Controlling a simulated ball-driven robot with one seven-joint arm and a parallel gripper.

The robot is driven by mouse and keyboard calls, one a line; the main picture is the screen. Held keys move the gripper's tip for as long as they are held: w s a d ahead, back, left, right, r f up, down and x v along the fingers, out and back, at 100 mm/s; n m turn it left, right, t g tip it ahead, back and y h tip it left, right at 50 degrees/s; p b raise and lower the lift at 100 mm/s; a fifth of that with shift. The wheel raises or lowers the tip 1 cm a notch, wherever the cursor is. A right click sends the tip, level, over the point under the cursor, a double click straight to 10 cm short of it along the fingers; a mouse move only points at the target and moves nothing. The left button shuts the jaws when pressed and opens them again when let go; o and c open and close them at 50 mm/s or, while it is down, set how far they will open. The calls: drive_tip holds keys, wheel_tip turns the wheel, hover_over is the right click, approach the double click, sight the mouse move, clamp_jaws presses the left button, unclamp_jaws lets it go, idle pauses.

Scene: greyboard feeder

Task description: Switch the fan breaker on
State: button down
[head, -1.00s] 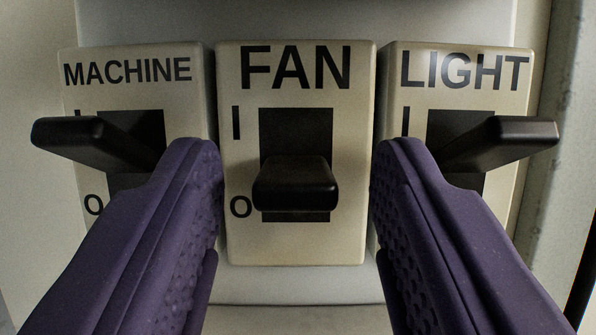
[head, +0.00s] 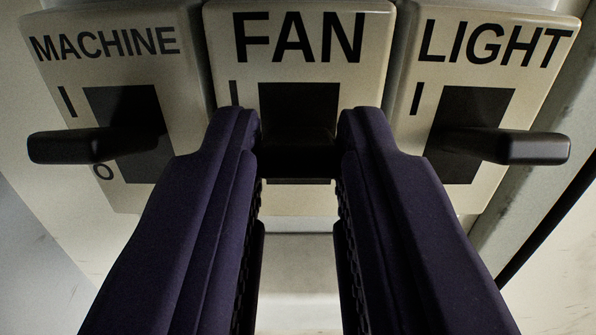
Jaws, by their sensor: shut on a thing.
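The cream FAN breaker (head: 375,90) is in the middle of the head view, with a dark slot and a black lever (head: 298,162). My gripper (head: 299,138) has its two purple fingers shut on this lever, one on each side. The lever crosses the lower part of the slot, with more dark slot showing above it than below. The "I" mark shows beside the slot at the left. The "O" mark of this breaker is hidden behind the left finger.
The MACHINE breaker (head: 185,90) is close on the left and its black lever (head: 65,147) sticks out. The LIGHT breaker (head: 535,75) is close on the right, with its lever (head: 525,148) sticking out. A grey panel edge runs down the right side.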

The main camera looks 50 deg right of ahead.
drive_tip(key=c, duration=1)
unclamp_jaws()
drive_tip(key=shift+o, duration=0.2)
drive_tip(key=shift+a, duration=0.1)
drive_tip(key=b+v, duration=0.2)
drive_tip(key=v, duration=0.5)
drive_tip(key=shift+s+a, duration=0.25)
